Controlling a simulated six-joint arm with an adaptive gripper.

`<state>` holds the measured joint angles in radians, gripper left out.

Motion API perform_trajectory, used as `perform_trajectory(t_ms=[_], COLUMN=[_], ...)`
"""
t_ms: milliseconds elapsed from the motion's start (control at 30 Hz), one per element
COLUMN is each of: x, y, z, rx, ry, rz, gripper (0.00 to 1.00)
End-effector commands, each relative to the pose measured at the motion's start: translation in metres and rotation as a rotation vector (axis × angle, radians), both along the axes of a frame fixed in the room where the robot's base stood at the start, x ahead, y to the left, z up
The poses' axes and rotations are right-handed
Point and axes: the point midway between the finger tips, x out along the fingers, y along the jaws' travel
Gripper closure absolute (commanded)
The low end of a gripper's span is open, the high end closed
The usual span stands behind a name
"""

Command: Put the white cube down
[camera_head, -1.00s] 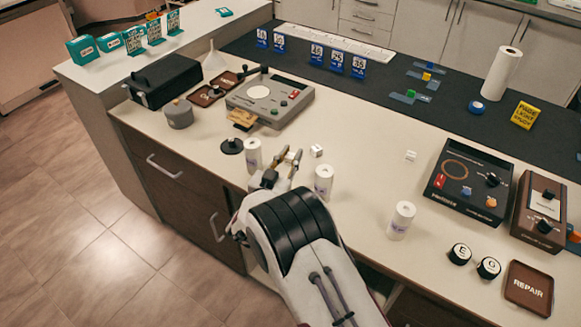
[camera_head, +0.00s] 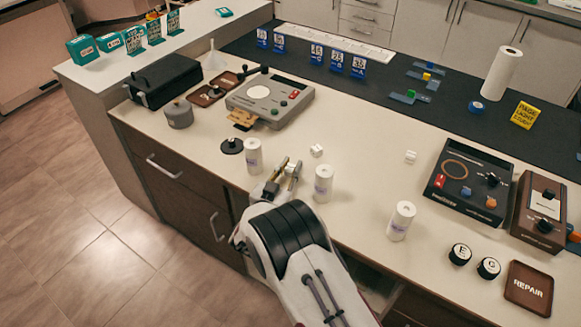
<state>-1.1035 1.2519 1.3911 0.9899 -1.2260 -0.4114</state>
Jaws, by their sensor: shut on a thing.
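My gripper (camera_head: 291,164) reaches over the counter's front edge, between two white cylinders. Another white cube (camera_head: 411,157) lies farther right, left of the black control box.
White cylinders stand close on the left (camera_head: 253,156) and right (camera_head: 323,183) of my gripper, and a third (camera_head: 401,221) farther right. A grey device (camera_head: 270,100) and black knob (camera_head: 231,146) are at left. The counter (camera_head: 365,150) is clear between the cubes.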

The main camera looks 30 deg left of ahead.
Motion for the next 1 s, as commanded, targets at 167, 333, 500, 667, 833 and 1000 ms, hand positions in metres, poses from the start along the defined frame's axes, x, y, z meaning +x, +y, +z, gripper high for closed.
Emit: perform_trajectory(t_ms=[167,333,500,667,833,1000], x=[0.000,0.000,0.000,0.000,-0.004,-0.014], y=[0.000,0.000,0.000,0.000,0.000,-0.002], z=[-0.003,-0.004,-0.004,-0.004,-0.004,-0.003], rx=[0.000,0.000,0.000,0.000,0.000,-0.001], ry=[0.000,0.000,0.000,0.000,0.001,0.001], rz=[0.000,0.000,0.000,0.000,0.001,0.002], gripper=[0.95,0.64,0.64,0.64,0.64,0.64])
